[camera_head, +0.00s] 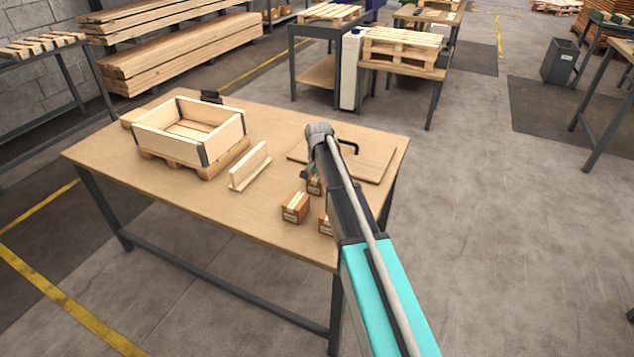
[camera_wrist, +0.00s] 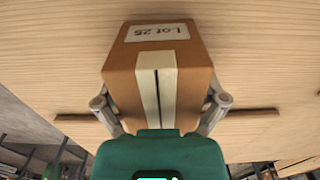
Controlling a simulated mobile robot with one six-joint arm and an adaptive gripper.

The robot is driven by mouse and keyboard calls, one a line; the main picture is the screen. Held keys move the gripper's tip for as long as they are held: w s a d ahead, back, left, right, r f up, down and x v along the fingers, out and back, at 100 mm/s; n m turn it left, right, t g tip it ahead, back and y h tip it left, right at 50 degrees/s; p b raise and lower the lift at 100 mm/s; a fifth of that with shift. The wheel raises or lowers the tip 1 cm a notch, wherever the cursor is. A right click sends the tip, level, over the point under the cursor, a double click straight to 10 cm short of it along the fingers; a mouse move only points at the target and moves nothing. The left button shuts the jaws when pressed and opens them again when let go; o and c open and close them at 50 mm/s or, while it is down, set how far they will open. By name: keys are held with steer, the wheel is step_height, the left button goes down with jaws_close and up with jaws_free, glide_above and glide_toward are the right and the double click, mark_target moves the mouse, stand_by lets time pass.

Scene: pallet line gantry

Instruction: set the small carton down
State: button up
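A small brown carton (camera_wrist: 190,70) with a pale tape strip and a white "Lot 25" label fills the middle of the wrist view. My gripper (camera_wrist: 160,108) has one grey finger against each side of it and is shut on it.
A collared pallet box (camera_head: 170,145) is at left; a flat board (camera_head: 374,164) lies at right.

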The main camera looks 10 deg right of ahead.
steer(key=shift+r, duration=0.25)
stand_by(0.3)
step_height(320, 180, up, 12)
steer(key=p, duration=1.2)
steer(key=shift+f, duration=0.1)
stand_by(0.6)
steer(key=s+n, duration=0.7)
steer(key=s, duration=2.2)
steer(key=shift+s+a, duration=0.15)
steer(key=shift+a, duration=0.05)
